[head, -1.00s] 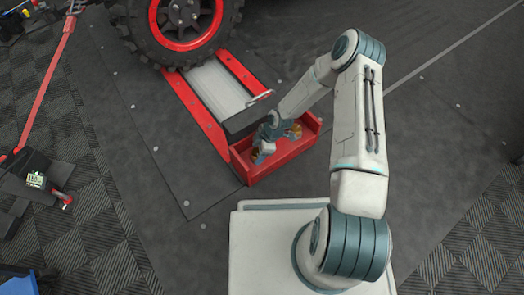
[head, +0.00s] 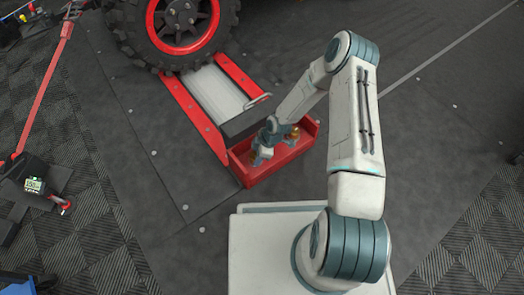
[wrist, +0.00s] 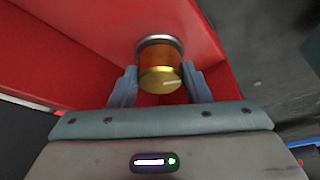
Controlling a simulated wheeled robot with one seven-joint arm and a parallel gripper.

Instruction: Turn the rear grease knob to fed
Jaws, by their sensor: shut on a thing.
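The grease knob (wrist: 161,66) has an amber body, a grey collar and a gold cap with a pale pointer line towards the right. It stands in the red tray (head: 246,178) at the end of the roller unit. My gripper (wrist: 160,88) is shut on this knob, one blue-grey finger on each side. In the head view my gripper (head: 262,153) reaches down into the tray and hides much of the knob. A second amber and gold knob (head: 292,135) sits to the right in the same tray. No readable fed mark shows.
A dark block with a metal handle (head: 246,121) borders the tray. Beyond it are the pale roller (head: 214,94), red rails and a large tyre (head: 138,45). A device with a small display (head: 34,186) lies at left. The floor right of the tray is clear.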

